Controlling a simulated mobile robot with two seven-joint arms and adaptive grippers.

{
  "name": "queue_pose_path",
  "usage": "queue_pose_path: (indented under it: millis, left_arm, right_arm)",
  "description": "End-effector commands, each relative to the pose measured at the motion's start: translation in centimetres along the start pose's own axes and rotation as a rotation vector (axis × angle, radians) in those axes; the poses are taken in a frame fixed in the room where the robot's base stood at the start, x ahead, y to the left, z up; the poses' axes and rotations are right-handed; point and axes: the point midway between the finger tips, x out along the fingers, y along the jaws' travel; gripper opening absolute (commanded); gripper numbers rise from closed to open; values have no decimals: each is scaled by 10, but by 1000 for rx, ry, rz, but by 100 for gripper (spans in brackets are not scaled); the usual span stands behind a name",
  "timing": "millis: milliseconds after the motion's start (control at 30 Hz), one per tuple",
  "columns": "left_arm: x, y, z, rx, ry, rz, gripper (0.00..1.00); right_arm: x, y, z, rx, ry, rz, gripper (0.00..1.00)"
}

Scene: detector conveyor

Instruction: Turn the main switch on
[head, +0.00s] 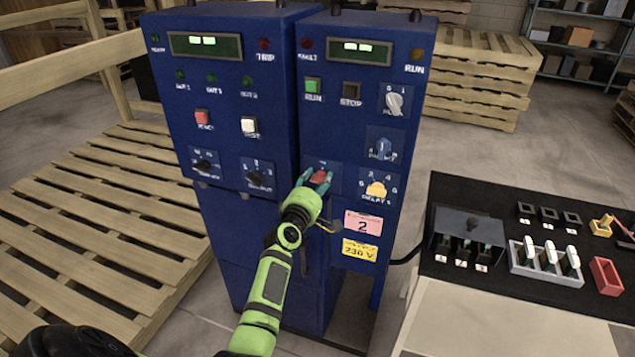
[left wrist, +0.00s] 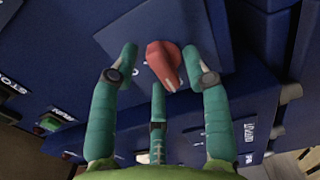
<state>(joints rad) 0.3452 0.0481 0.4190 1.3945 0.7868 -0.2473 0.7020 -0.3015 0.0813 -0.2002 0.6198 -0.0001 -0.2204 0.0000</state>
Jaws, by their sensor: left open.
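The main switch is a red rotary knob (head: 319,176) low on the left side of the right blue cabinet's panel. In the left wrist view the red knob (left wrist: 163,62) sits on a blue square plate, its pointer angled toward the lower right. My left gripper (head: 314,182) is at the knob. In the left wrist view its teal fingers (left wrist: 160,72) are open on both sides of the knob, with a third finger below it. The right finger is very close to the knob; I cannot tell whether it touches. My right gripper is not in view.
The right cabinet (head: 345,120) also carries a green RUN button (head: 312,87), a grey knob (head: 394,100), a blue knob (head: 384,148) and a yellow knob (head: 376,189). A black-topped table (head: 480,195) with switches stands at right. Wooden pallets (head: 90,240) lie at left.

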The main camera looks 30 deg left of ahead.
Motion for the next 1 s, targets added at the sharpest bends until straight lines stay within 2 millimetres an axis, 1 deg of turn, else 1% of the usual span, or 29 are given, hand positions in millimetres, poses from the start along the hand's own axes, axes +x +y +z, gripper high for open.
queue_pose_path:
  millis: [67, 200, 467, 667, 867, 1000]
  left_arm:
    - [0, 0, 0, 0, 0, 0, 48]
    - [0, 0, 0, 1, 0, 1, 0]
    - [0, 1, 0, 3, 0, 1, 0]
    - [0, 1, 0, 45, 0, 2, 0]
    - [0, 1, 1, 158, -1, 2, 0]
    - [0, 2, 1, 275, -1, 3, 0]
  right_arm:
    - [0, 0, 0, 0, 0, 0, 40]
    - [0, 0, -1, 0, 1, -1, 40]
    - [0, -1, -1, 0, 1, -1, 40]
    - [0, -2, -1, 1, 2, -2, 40]
    - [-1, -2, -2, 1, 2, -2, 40]
    - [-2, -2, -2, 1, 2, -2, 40]
